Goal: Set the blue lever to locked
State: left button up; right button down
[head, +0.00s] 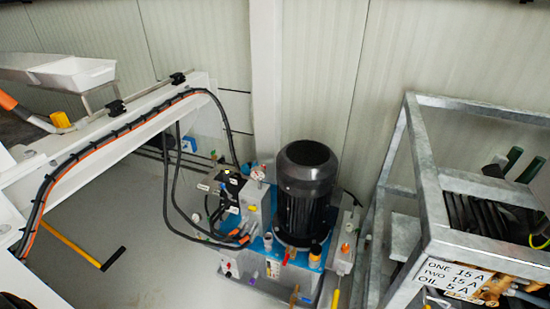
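A small blue part (189,143) shows at the far end of a white beam, low against the wall. It may be the blue lever, but it is too small for me to tell its shape or position. Another small blue piece (252,281) sits low on the front of the pump unit (272,262), and I cannot tell whether it is a lever. No locked or unlocked marking can be read. Neither of my grippers is in the head view.
A black motor (306,190) stands on the pump unit, with hoses and fittings at its left. A white beam (110,140) carrying cables crosses the left side. A grey metal frame (428,190) with a label plate (452,276) fills the right. Grey floor (150,275) is open at lower left.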

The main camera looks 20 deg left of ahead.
aim_at(222, 187)
jog(key=z, duration=0.05)
jog(key=k, duration=0.4)
jog(key=u, duration=1.05)
jog(key=i, duration=0.85)
jog(key=z, duration=0.05)
